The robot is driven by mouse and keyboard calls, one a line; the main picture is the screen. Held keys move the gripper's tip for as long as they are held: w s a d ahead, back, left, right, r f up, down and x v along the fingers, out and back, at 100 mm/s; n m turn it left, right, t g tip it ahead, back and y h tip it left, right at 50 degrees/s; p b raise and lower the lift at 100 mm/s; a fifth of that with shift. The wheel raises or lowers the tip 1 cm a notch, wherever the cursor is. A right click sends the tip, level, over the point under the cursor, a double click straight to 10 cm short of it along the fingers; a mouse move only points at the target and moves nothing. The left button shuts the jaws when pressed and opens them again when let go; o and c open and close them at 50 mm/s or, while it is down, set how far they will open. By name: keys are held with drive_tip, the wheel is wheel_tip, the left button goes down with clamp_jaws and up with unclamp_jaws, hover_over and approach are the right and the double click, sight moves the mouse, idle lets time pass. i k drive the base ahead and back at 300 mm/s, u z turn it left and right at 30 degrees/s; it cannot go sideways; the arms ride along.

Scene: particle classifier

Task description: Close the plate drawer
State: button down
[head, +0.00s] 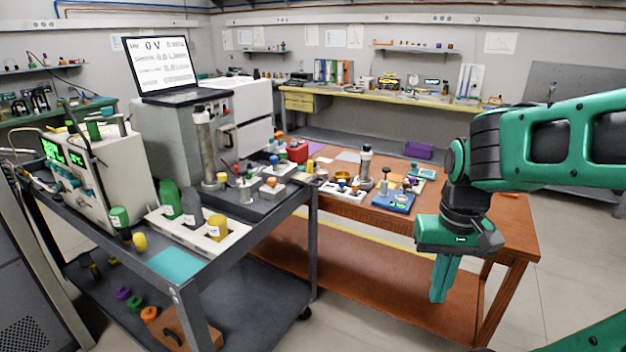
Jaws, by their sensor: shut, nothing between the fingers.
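My gripper (438,298) is at the right, in front of the wooden table. It points down with its green fingers together and holds nothing. A grey instrument box (165,138) stands on the dark cart at the left, with a laptop (160,68) on top. A white unit with a dark handle (227,137) is at its right side. I cannot tell for sure which part is the plate drawer, or whether it is open. My gripper is well to the right of the box and touches nothing there.
The dark cart (185,290) carries bottles in a white rack (235,231) and a second instrument (92,170). Floor is clear at the far right.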

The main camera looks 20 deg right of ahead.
sight(309, 180)
drive_tip(key=z, duration=0.05)
drive_tip(key=i, duration=0.85)
